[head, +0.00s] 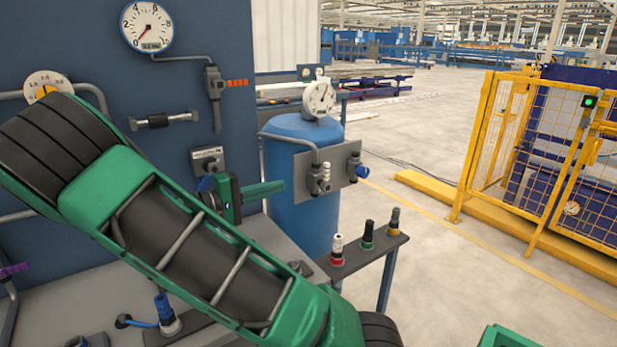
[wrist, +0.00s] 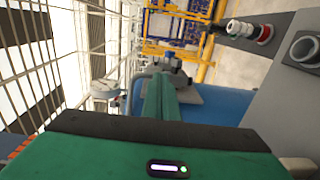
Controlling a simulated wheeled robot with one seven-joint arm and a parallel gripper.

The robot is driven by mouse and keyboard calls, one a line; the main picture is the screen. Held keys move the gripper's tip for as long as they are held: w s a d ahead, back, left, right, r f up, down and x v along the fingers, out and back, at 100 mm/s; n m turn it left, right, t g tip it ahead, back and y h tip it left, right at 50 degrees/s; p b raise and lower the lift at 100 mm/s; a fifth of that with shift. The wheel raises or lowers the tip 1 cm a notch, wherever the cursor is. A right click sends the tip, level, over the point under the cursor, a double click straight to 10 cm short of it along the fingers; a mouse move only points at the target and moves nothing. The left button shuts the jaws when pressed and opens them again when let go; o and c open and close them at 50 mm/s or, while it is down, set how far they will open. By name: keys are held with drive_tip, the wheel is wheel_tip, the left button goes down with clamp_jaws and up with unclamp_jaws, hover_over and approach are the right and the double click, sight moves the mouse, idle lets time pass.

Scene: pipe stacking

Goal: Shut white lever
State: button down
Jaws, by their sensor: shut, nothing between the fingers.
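A small pale, whitish valve handle (head: 323,178), which looks like the white lever, sits on the left part of a grey plate (head: 338,172) on the blue tank (head: 300,150). Whether it is open or shut is too small to tell. My gripper (head: 280,186) is shut and empty, pointing right toward this plate from the left, with a visible gap in the head view. In the wrist view its closed green fingers (wrist: 160,90) point at the plate and a dark valve (wrist: 173,70); the pale handle is not clear there, perhaps hidden behind the fingers.
A blue-handled valve (head: 360,170) is on the plate's right side. A gauge (head: 318,98) tops the tank. A shelf (head: 360,252) with several upright knobs stands below right. A blue-grey panel (head: 180,80) is on the left. Open floor lies right, before a yellow fence (head: 540,150).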

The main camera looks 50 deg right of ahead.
approach(325, 171)
drive_tip(key=x, duration=0.6)
drive_tip(key=shift+d, duration=0.25)
drive_tip(key=shift+a, duration=0.2)
drive_tip(key=shift+d, duration=0.1)
